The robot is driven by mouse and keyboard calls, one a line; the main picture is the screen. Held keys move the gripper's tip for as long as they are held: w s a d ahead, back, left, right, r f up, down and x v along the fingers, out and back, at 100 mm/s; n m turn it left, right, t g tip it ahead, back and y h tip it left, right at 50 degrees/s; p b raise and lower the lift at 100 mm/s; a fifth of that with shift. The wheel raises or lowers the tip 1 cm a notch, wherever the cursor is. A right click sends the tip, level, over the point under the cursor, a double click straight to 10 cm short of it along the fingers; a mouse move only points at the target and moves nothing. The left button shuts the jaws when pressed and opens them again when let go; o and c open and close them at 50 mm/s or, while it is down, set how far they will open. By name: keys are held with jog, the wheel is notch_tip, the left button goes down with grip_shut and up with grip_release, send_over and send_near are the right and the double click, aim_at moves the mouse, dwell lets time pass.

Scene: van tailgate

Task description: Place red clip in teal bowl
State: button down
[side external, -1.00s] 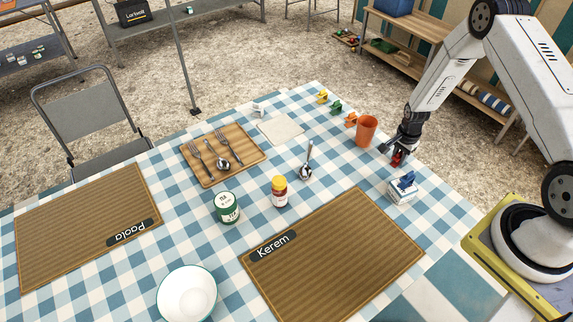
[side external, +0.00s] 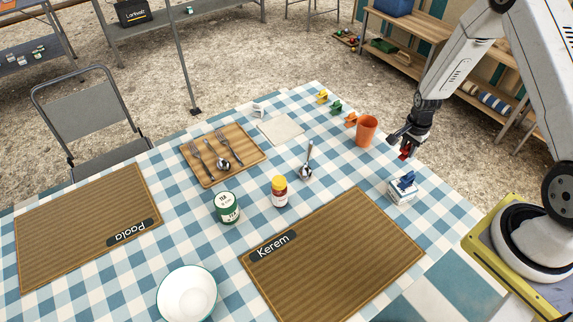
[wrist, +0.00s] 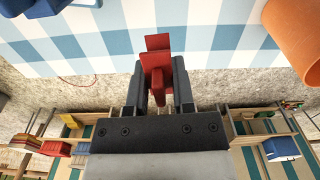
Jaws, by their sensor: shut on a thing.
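My gripper (side external: 403,147) is shut on the red clip (side external: 405,154) and holds it above the right edge of the table, right of the orange cup. In the wrist view the red clip (wrist: 157,66) sits between the two fingers of my gripper (wrist: 158,78) and sticks out past their tips. The bowl (side external: 187,294) is at the table's front, far to the lower left of my gripper. It is white inside with a thin teal rim, and it looks empty.
An orange cup (side external: 366,131) stands just left of my gripper. A yellow-capped jar (side external: 279,191), a green tin (side external: 227,207) and a spoon (side external: 306,163) stand between gripper and bowl. The Kerem mat (side external: 335,262) is clear.

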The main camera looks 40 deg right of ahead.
jog(key=s+a+r, duration=0.4)
jog(key=s+r, duration=0.3)
jog(key=s, duration=0.4)
jog(key=shift+a+r, duration=0.15)
jog(key=shift+a, duration=0.15)
jog(key=shift+w, duration=0.1)
